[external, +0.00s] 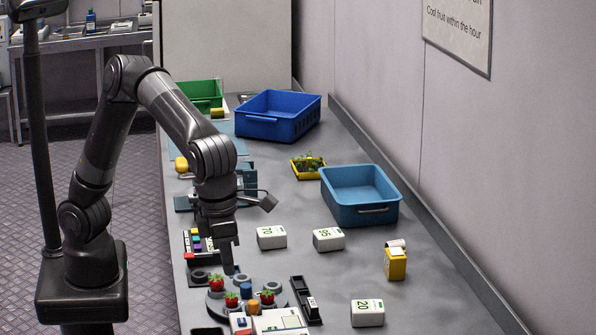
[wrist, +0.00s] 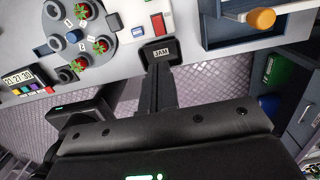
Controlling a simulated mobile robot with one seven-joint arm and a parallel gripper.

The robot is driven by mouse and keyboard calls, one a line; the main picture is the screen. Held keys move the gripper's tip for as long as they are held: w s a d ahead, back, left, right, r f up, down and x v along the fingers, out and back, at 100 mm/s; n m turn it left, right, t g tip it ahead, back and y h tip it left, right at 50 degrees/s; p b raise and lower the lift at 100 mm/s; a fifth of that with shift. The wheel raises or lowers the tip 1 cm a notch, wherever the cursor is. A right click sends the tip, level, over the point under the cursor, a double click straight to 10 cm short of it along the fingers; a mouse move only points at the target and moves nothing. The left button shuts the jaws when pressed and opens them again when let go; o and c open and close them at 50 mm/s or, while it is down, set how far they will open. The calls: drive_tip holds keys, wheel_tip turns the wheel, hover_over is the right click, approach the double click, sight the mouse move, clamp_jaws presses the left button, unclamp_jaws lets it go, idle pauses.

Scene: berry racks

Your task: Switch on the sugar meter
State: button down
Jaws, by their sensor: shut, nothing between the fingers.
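No part is readably labelled as the sugar meter. A white device (external: 279,321) with a small display stands at the bottom edge of the external view. In the wrist view a white block with a blue label (wrist: 138,33) sits beside a red switch-like part (wrist: 158,24); whether the switch is on cannot be told. Another unit with coloured buttons (wrist: 38,88) and a display reading 21 27 30 is at the left. My gripper (external: 229,269) is shut and empty, pointing down near the left edge of the round turntable. In the wrist view its fingers (wrist: 161,72) overlap a dark block labelled JAM (wrist: 161,52).
The grey turntable (external: 218,308) carries several strawberries. A narrow black holder (external: 306,301) stands right of it. White numbered boxes (external: 271,237), a yellow box (external: 395,264) and a blue crate (external: 360,212) stand farther right. Bare tabletop lies between them.

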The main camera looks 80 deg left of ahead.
sight(249, 331)
drive_tip(key=shift+w+r+t, duration=0.1)
drive_tip(key=shift+w+t, duration=0.2)
drive_tip(key=shift+w, duration=0.4)
drive_tip(key=f, duration=0.4)
drive_tip(key=w+f, duration=0.1)
drive_tip(key=f, duration=0.4)
drive_tip(key=w+f, duration=0.1)
drive_tip(key=f, duration=0.4)
